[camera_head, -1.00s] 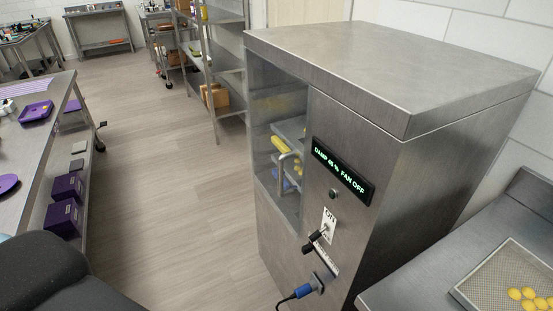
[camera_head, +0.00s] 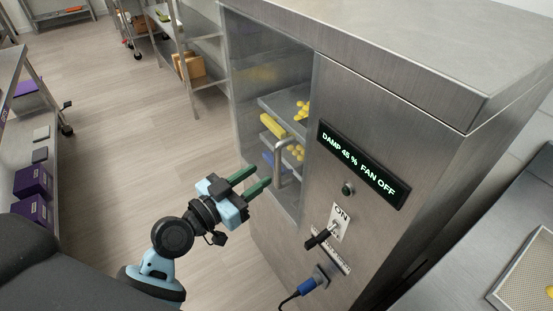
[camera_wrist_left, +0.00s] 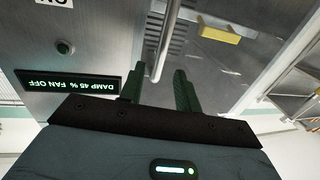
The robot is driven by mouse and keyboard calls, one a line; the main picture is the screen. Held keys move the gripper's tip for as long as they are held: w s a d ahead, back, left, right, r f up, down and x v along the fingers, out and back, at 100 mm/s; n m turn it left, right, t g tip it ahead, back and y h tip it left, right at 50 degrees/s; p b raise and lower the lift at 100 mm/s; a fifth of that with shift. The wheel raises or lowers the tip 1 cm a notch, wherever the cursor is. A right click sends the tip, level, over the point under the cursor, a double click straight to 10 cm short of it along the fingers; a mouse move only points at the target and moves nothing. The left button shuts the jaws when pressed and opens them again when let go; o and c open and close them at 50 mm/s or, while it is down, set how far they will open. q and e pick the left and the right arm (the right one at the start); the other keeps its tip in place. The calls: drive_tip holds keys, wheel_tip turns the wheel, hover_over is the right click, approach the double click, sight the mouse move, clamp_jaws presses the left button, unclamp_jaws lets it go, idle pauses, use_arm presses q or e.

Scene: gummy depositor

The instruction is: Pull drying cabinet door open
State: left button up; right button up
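The drying cabinet (camera_head: 375,130) is a brushed-metal box with a glass door (camera_head: 262,75) at its left front, which looks closed. A vertical metal bar handle (camera_head: 281,165) is on the door. My left gripper (camera_head: 263,176) is open and empty, its green fingers pointing at the handle from the left. In the left wrist view, the handle (camera_wrist_left: 167,40) ends in line with the gap between the fingertips (camera_wrist_left: 157,74); I cannot tell whether it is between them in depth. Yellow items (camera_head: 274,126) show through the glass. My right gripper is not in view.
A display (camera_head: 358,163) reads "DAMP 45 % FAN OFF". Below it are a button, a switch (camera_head: 324,237) and a blue plug (camera_head: 304,287) with a cable. Shelving (camera_head: 205,50) stands behind. The floor left of the cabinet is clear. A metal table (camera_head: 470,250) is at right.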

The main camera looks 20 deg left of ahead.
sight(275, 164)
use_arm(q)
drive_tip(key=p+x, duration=0.1)
drive_tip(key=x, duration=0.6)
drive_tip(key=shift+w, duration=0.3)
clamp_jaws()
